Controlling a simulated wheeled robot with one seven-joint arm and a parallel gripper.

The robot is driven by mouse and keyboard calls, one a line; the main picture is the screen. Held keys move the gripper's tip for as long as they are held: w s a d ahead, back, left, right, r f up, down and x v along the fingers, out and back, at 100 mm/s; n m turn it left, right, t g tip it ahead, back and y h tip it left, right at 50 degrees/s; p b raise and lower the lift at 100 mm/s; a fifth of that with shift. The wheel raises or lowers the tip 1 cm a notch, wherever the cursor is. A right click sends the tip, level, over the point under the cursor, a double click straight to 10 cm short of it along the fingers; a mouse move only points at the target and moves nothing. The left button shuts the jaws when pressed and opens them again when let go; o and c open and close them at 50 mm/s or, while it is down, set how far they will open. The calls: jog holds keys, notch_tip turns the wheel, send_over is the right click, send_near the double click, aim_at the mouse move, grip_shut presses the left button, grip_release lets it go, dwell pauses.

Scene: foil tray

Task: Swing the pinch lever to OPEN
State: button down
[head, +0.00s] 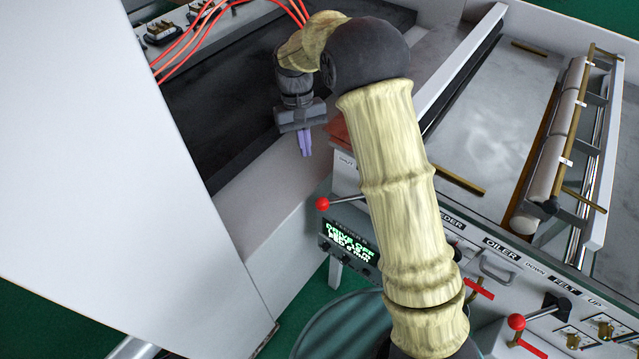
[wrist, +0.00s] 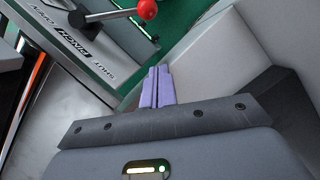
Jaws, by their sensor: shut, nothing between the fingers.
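The pinch lever is a metal rod with a red ball (head: 322,204) on its end, and it sticks out to the left from the machine's side in the head view. In the wrist view the red ball (wrist: 146,9) is at the top edge, with the rod running left to a dark pivot. Beside it is a label plate (wrist: 75,43) reading SHUT, PINCH and OPEN. I cannot tell which word the lever points at. My gripper (head: 305,153) is shut and empty, its purple fingers (wrist: 157,87) together, above the ball in the head view and apart from it.
A display box (head: 350,245) sits just below the lever. Other red-ball levers (head: 516,322) stand at the lower right. Rollers (head: 560,145) and a grey bed lie at the right. A large white panel (head: 90,150) fills the left. Orange cables (head: 215,25) hang at the top.

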aim_at(346, 199)
jog(key=s+d+f+p, duration=0.2)
jog(key=s+f+p, duration=0.2)
jog(key=f, duration=0.4)
jog(key=shift+s+d+f, duration=0.25)
jog(key=shift+s+d, duration=0.15)
jog(key=shift+s, duration=0.5)
jog(key=shift+d, duration=0.1)
jog(key=shift+s, duration=0.2)
